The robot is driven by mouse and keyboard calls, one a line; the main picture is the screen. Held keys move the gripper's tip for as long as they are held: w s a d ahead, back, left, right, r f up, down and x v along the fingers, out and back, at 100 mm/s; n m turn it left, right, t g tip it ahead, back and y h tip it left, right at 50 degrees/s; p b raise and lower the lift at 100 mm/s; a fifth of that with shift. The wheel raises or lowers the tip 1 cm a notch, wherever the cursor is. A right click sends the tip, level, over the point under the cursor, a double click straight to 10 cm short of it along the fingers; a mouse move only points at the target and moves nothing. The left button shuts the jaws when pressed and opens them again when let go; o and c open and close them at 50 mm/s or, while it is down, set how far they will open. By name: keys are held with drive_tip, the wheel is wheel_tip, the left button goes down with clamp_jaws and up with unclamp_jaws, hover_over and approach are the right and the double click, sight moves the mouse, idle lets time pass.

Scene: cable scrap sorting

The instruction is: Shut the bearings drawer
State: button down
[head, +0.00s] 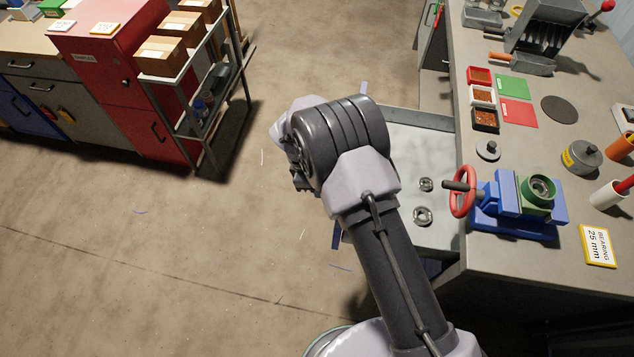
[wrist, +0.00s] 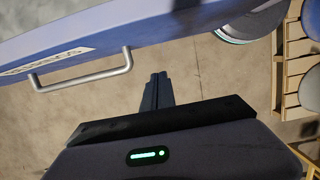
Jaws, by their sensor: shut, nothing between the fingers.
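The bearings drawer (head: 418,145) stands open from the bench's left side in the head view, with a pale bottom and two bearings (head: 422,216) lying in it. My arm covers part of it. In the wrist view its blue front (wrist: 180,32) crosses the top, with a partly readable label and a silver bar handle (wrist: 82,78). My gripper (wrist: 158,76) is shut and empty, its dark fingertips just below the drawer front and to the right of the handle in the picture. I see a gap to the handle; contact with the front cannot be told. The head view hides the fingertips behind my arm.
The bench (head: 575,85) holds a blue vise (head: 510,205) with a red handwheel near the drawer, small bins and a BEARING 25 mm card (head: 598,245). A red cabinet (head: 115,75) and shelf cart (head: 200,90) stand upper left. The floor between is mostly clear, with small scraps.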

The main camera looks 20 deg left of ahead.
drive_tip(key=d, duration=0.1)
drive_tip(key=d+f, duration=0.1)
drive_tip(key=d, duration=0.1)
drive_tip(key=w+d+b, duration=0.1)
drive_tip(key=shift+d+f, duration=0.25)
drive_tip(key=shift+f, duration=0.15)
drive_tip(key=shift+d, duration=0.1)
drive_tip(key=w+d+p, duration=0.1)
drive_tip(key=w+d, duration=0.1)
drive_tip(key=d, duration=0.5)
drive_tip(key=w+d+p, duration=0.1)
drive_tip(key=d, duration=0.7)
drive_tip(key=w+d+p, duration=0.1)
drive_tip(key=w+d, duration=0.1)
drive_tip(key=d, duration=0.6)
drive_tip(key=shift+w+d, duration=0.1)
drive_tip(key=shift+w, duration=0.2)
